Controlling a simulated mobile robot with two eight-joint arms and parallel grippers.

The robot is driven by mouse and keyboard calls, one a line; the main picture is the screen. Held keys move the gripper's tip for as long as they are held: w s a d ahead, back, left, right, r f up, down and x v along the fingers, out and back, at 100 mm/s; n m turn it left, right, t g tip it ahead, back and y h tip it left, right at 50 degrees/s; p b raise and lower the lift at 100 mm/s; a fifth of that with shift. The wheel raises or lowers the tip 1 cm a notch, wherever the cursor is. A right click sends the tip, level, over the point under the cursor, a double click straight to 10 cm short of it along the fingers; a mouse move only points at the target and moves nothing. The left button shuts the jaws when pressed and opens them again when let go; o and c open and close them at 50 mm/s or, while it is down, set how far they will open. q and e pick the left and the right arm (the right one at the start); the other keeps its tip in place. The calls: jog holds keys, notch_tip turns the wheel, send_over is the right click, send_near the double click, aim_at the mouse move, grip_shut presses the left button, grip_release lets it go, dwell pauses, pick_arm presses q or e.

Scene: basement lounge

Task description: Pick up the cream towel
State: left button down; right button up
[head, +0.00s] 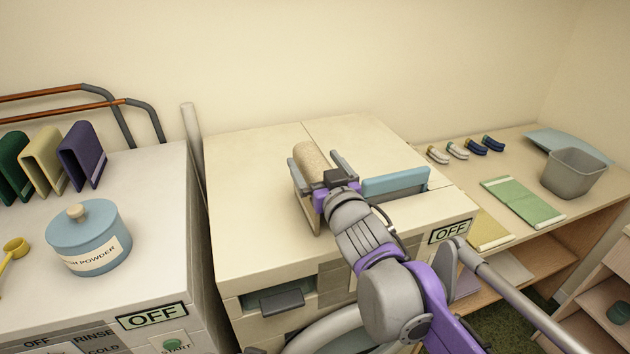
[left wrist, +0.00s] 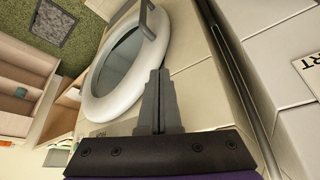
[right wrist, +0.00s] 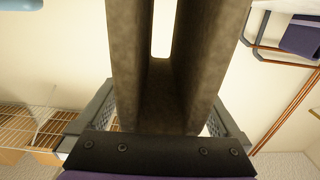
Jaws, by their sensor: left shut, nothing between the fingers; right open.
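A beige folded piece (head: 312,160), which looks like a folded towel, lies on top of the cream machine (head: 250,225). My right gripper (head: 322,178) is at it, open, with a finger on either side. In the right wrist view the folded piece (right wrist: 160,105) stands between the spread fingers as two shaded slabs joined at the base; I cannot tell whether they touch it. A pale cream-yellow folded towel (head: 43,160) stands on the left machine between a green and a purple one. My left gripper (left wrist: 160,80) shows only in the left wrist view, shut and empty, near a round white-rimmed door.
A blue powder jar (head: 88,240) stands on the left machine. The right bench holds a grey bin (head: 573,174), a green cloth (head: 524,202) and several small rolls. The cream machine's back top is clear.

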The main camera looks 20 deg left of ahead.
jog(key=shift+w+a, duration=0.15)
jog(key=shift+w, duration=0.1)
grip_shut()
dwell(0.3)
